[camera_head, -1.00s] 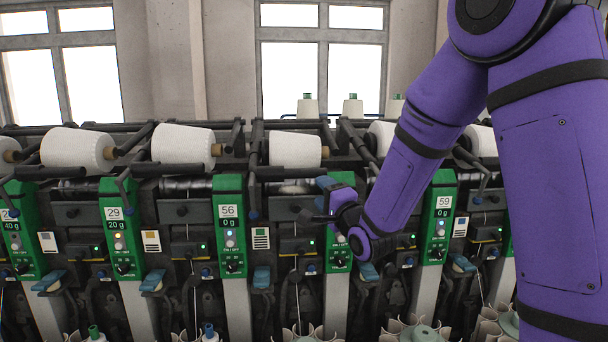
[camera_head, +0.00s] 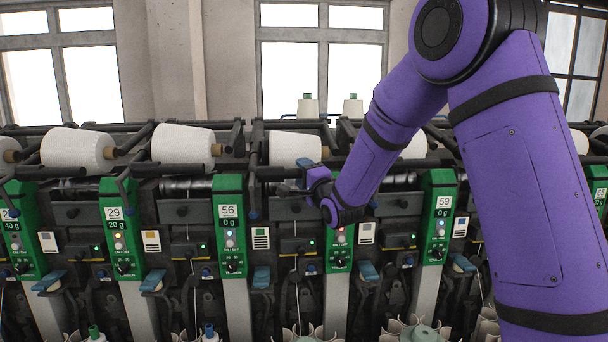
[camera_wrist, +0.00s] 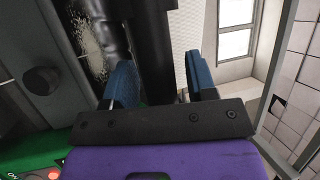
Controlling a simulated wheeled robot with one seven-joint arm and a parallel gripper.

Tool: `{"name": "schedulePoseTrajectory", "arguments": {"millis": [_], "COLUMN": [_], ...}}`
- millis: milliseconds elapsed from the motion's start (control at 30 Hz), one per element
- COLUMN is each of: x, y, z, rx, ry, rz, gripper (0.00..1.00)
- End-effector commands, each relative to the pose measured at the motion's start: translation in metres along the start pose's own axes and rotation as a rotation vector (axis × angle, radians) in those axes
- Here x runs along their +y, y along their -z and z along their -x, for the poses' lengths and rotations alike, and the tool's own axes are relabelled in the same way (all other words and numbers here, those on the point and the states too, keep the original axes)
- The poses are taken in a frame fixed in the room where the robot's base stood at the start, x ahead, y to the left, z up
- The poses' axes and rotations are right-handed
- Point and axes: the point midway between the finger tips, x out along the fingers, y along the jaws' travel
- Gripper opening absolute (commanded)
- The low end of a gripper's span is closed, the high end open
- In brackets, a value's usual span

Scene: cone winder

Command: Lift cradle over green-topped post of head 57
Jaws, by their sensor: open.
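The green-topped post (camera_head: 340,250) right of the post marked 56 shows its lower green panel and lit buttons. My gripper and forearm cover its upper part, so its number is hidden. My gripper (camera_head: 303,176) is in front of the dark bars near the top of this post, below a white yarn package (camera_head: 293,148). In the wrist view, my gripper's blue fingers (camera_wrist: 163,85) are apart, with a black bar (camera_wrist: 155,45) showing between them, seemingly part of the cradle. I cannot tell whether either finger touches it.
Neighbouring green posts marked 56 (camera_head: 230,225) and 59 (camera_head: 438,220) stand on either side. Dark cradle arms and white packages (camera_head: 184,144) run along the machine top. Cones (camera_head: 308,106) stand behind. Windows are at the back.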

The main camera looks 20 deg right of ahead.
Motion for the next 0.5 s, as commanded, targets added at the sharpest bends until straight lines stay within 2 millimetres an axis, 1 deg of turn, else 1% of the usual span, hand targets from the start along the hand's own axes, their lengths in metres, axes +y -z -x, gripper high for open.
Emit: {"name": "schedulePoseTrajectory", "arguments": {"millis": [67, 100, 267, 300, 433, 500], "x": [0.0001, 0.0001, 0.0002, 0.0002, 0.0000, -0.0033], "y": [0.0001, 0.0001, 0.0001, 0.0002, 0.0002, 0.0004], "z": [0.0002, 0.0002, 0.0003, 0.0004, 0.0005, 0.0004], "rx": [0.000, 0.000, 0.000, 0.000, 0.000, 0.001], "ry": [0.000, 0.000, 0.000, -0.001, -0.001, 0.000], "rz": [0.000, 0.000, 0.000, 0.000, 0.000, 0.000], "gripper": [0.52, 0.47, 0.10, 0.01, 0.00, 0.00]}}
